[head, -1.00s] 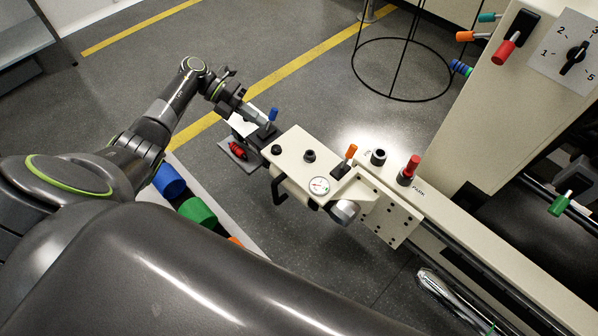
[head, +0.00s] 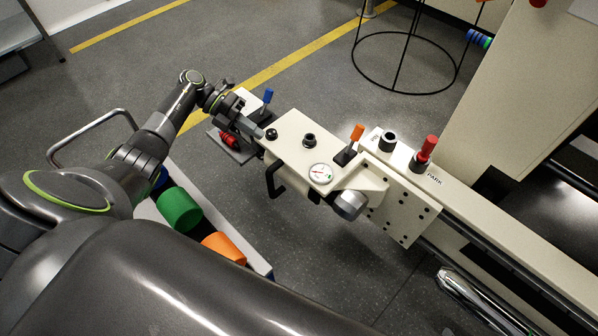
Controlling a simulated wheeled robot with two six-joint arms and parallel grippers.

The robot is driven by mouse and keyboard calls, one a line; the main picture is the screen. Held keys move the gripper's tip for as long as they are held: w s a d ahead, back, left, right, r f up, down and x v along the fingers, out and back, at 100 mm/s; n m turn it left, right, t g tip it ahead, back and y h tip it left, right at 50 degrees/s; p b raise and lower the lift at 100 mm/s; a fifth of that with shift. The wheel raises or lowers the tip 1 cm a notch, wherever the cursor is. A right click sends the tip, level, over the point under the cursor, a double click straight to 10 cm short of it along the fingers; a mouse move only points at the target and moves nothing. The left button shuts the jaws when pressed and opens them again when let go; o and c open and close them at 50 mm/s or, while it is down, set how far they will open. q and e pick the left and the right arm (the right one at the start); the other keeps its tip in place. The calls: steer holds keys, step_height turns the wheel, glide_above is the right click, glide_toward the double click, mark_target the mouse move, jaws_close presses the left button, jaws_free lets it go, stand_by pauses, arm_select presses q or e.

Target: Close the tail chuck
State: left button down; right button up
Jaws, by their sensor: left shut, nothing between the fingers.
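The cream tailstock unit (head: 300,160) stands in the middle of the head view, with a round dial gauge (head: 320,174) on its top. A grey cylindrical part (head: 350,205), possibly the chuck, sticks out at its near right corner. An orange-tipped lever (head: 356,133) stands upright beside a black slot. My left gripper (head: 258,133) is shut and empty at the left end of the unit, close to a small black knob (head: 271,134). I cannot tell whether it touches the knob. My right gripper is out of view.
A red handle (head: 428,148) stands by the PARK mark on the cream rail. Green (head: 180,209) and orange (head: 223,247) cylinders lie in a tray. A black ring stand (head: 405,65) is behind.

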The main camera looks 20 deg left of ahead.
arm_select(q)
step_height(320, 180, down, 3)
steer(key=b, duration=0.2)
glide_toward(310, 171)
steer(key=f, duration=0.1)
steer(key=d+f, duration=0.1)
steer(key=f, duration=0.1)
steer(key=shift+w+d+f, duration=0.1)
steer(key=shift+f, duration=0.15)
steer(key=d, duration=0.3)
steer(key=shift+w+d, duration=0.1)
steer(key=shift+d, duration=0.5)
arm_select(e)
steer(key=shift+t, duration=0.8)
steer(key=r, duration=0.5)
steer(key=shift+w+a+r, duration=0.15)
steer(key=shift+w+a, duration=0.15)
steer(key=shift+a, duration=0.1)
